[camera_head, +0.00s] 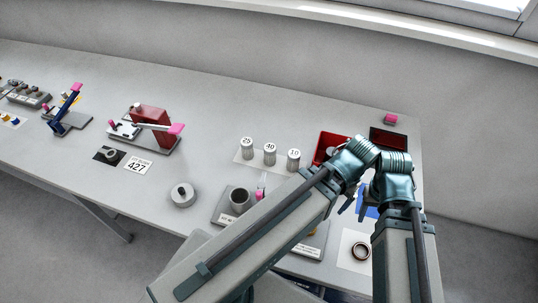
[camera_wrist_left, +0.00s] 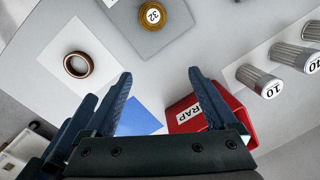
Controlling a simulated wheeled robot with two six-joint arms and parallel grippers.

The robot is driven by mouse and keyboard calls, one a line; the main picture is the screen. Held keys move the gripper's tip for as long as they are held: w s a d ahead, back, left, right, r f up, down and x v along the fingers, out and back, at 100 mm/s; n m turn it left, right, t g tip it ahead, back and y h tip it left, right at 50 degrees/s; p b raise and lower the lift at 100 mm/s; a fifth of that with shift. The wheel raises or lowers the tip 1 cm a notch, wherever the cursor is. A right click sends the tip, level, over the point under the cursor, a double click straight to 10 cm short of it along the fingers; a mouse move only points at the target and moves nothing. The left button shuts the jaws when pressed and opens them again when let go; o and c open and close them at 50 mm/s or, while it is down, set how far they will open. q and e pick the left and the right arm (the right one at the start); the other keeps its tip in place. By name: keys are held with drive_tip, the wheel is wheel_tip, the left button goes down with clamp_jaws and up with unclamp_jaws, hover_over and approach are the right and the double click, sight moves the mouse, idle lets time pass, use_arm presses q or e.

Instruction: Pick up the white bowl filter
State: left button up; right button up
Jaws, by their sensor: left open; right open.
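Three pale mesh filter cylinders with white numbered tops stand in a row in the head view, marked 25 (camera_head: 247,148), 40 (camera_head: 270,154) and 10 (camera_head: 293,160). I cannot tell which thing is the white bowl filter. The 10 cylinder also shows at the right of the left wrist view (camera_wrist_left: 259,82).
A brown ring (camera_head: 361,250) lies on a white sheet. A brass-rimmed piece marked 32 (camera_wrist_left: 152,15) sits on a grey plate. A dark cup (camera_head: 239,197) stands on another plate. A round grey part (camera_head: 182,194) and a red fixture (camera_head: 150,120) are further left, with bare bench between.

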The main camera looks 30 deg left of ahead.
use_arm(q)
drive_tip(key=w+a+r+n+p, duration=0.3)
drive_tip(key=w+a+n, duration=0.2)
drive_tip(key=a+n, duration=0.15)
wheel_tip(320, 180, up, 5)
drive_tip(key=n+h+p, duration=0.1)
drive_tip(key=n+p, duration=0.4)
drive_tip(key=n, duration=1.3)
hover_over(270, 147)
use_arm(e)
wheel_tip(270, 147, up, 9)
use_arm(q)
drive_tip(key=shift+m, duration=0.25)
drive_tip(key=f+b, duration=0.8)
drive_tip(key=shift+w+a+f, duration=0.1)
drive_tip(key=shift+w+f, duration=0.1)
drive_tip(key=shift+w, duration=0.15)
use_arm(e)
wheel_tip(270, 147, down, 9)
drive_tip(key=shift+f, duration=0.15)
